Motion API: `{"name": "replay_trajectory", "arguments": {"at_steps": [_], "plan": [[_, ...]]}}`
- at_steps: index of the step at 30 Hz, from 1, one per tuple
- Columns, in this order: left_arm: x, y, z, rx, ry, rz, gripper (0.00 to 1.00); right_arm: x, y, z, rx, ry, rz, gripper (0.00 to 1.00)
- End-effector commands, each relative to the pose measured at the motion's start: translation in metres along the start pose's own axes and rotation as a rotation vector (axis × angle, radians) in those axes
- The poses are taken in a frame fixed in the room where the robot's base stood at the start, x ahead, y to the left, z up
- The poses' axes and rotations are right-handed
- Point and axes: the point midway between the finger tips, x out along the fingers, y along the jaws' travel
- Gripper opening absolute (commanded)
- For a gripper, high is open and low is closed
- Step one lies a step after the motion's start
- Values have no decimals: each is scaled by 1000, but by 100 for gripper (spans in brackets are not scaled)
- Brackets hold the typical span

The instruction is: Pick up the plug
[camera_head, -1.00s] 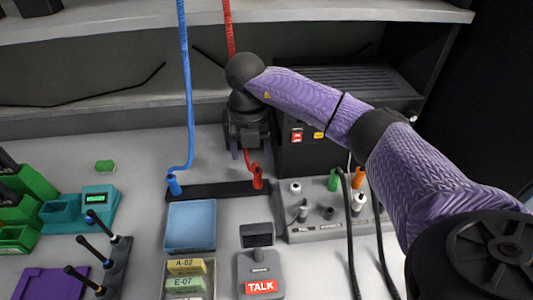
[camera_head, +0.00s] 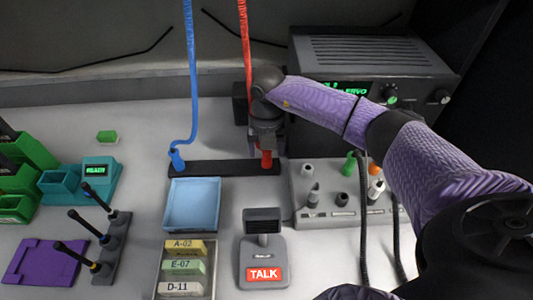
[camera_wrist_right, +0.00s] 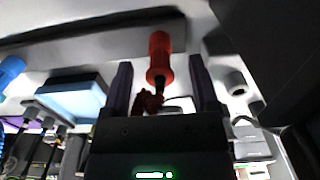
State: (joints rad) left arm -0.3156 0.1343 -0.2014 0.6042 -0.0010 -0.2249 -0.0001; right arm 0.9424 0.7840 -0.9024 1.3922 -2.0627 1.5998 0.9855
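A red plug (camera_head: 266,159) stands upright in the black holder strip (camera_head: 215,168), with a red cable above it. My right gripper (camera_head: 262,150) is right at the red plug. In the right wrist view the red plug (camera_wrist_right: 159,55) sits between the two open fingers of my right gripper (camera_wrist_right: 162,88), with a gap on each side. A blue plug (camera_head: 177,159) on a blue cable stands at the left end of the strip; part of it shows at the left edge of the wrist view (camera_wrist_right: 10,70). My left gripper is not in view.
A panel (camera_head: 325,218) with green, orange, white and dark plugs or knobs is at right, before a black radio box (camera_head: 375,75). A blue tray (camera_head: 192,205), a label box (camera_head: 156,285) and a TALK unit (camera_head: 263,270) stand in front. Green bins (camera_head: 25,165) are left.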

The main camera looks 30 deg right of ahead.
Motion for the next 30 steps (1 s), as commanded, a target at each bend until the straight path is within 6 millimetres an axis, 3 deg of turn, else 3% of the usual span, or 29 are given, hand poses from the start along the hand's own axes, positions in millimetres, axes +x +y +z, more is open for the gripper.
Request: {"name": "replay_trajectory", "arguments": {"at_steps": [1,9,11,18,27,30], "plan": [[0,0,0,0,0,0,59,0,0,0,0,0,0,67],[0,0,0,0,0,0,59,-1,0,0,0,0,0,10],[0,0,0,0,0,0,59,-1,0,0,0,0,0,0],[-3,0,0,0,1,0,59,-6,0,0,-1,-1,1,0],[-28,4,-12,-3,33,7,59,-83,0,1,-1,-4,3,0],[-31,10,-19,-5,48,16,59,-97,0,0,-1,-3,1,0]]}}
